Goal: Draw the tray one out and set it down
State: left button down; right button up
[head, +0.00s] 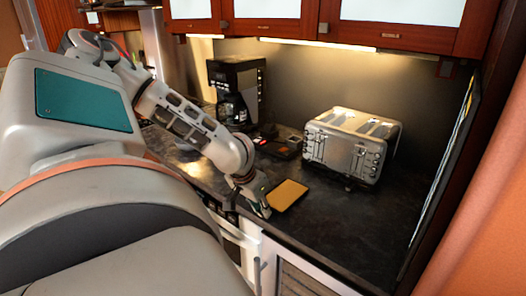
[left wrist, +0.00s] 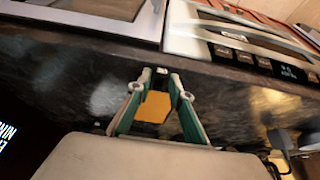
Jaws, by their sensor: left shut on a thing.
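The tray is a flat, yellow-orange rectangle (head: 288,195) at the front edge of the dark counter in the head view. It also shows between my fingers in the left wrist view (left wrist: 154,107). My left gripper (head: 263,207) is at the tray's left end, shut on it; its fingers (left wrist: 161,80) also show in the left wrist view. I cannot tell whether the tray rests on the counter or is just above it. My right gripper is not in view.
A silver toaster (head: 348,145) stands behind and right of the tray. A black coffee maker (head: 237,92) and small dark items (head: 285,147) are further back. White-fronted units (head: 240,250) are below the counter edge. The counter (head: 345,225) is bare right of the tray.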

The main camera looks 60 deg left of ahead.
pick_arm(q)
jog(key=shift+s+a+r+p, duration=0.15)
jog(key=shift+s+a+p, duration=0.1)
jog(key=shift+a+p, duration=0.5)
jog(key=shift+s+a, duration=0.1)
jog(key=shift+a, duration=0.25)
jog(key=shift+s+a, duration=0.3)
jog(key=shift+a, duration=0.8)
jog(key=shift+s+a, duration=0.35)
jog(key=shift+a, duration=0.7)
jog(key=shift+s+a, duration=0.3)
jog(key=shift+a, duration=0.8)
jog(key=shift+s+a, duration=0.35)
jog(key=shift+a, duration=0.95)
jog(key=shift+s+a, duration=0.3)
jog(key=shift+a, duration=0.95)
jog(key=shift+s+a, duration=0.35)
jog(key=shift+a, duration=0.95)
jog(key=shift+s+a, duration=0.3)
jog(key=shift+a, duration=0.45)
jog(key=c, duration=1.7)
grip_release()
